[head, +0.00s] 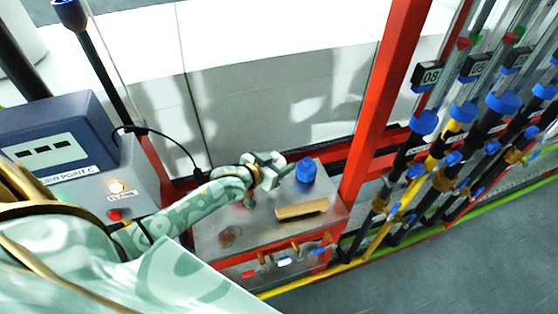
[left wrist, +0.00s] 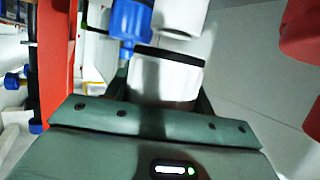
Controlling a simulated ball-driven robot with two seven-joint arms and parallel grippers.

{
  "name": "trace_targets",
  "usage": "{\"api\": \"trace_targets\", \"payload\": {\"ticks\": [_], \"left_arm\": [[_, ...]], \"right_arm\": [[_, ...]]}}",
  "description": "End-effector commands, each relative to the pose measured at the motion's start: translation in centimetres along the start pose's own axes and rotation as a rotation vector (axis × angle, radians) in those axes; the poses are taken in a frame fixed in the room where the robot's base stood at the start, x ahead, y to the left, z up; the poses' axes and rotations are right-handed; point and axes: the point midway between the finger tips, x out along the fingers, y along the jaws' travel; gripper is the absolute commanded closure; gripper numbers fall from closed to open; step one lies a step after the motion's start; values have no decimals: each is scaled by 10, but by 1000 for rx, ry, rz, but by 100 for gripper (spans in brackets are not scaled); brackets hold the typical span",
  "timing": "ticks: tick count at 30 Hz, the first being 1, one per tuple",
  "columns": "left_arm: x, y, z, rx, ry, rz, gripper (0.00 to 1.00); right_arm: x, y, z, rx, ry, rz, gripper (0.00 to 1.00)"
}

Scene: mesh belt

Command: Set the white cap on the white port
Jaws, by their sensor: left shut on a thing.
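My left gripper (head: 268,170) is above the grey metal box, left of a blue cylinder (head: 305,171). In the left wrist view, it is shut on a white cylinder with a black rim, the white cap (left wrist: 168,78), held between its dark fingers. In the head view the cap is hard to tell from the pale gripper. Beyond the cap, the wrist view shows a blue part (left wrist: 131,20) and another white cylinder (left wrist: 180,14); I cannot tell whether this is the white port. A small white fitting (head: 284,261) shows on the box front. My right gripper is out of view.
The grey box top (head: 215,225) carries a tan block (head: 302,209). A red post (head: 382,95) stands right of it, then several black and yellow pipes with blue collars. A control box (head: 60,140) with a lit button stands at left.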

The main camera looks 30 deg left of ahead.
Motion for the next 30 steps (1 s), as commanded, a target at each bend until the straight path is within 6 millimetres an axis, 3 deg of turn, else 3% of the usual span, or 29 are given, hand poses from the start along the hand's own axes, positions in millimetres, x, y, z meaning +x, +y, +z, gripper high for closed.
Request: {"api": "trace_targets", "payload": {"ticks": [30], "left_arm": [[1, 0, 2, 0, 0, 0, 69]], "right_arm": [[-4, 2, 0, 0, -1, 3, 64]]}}
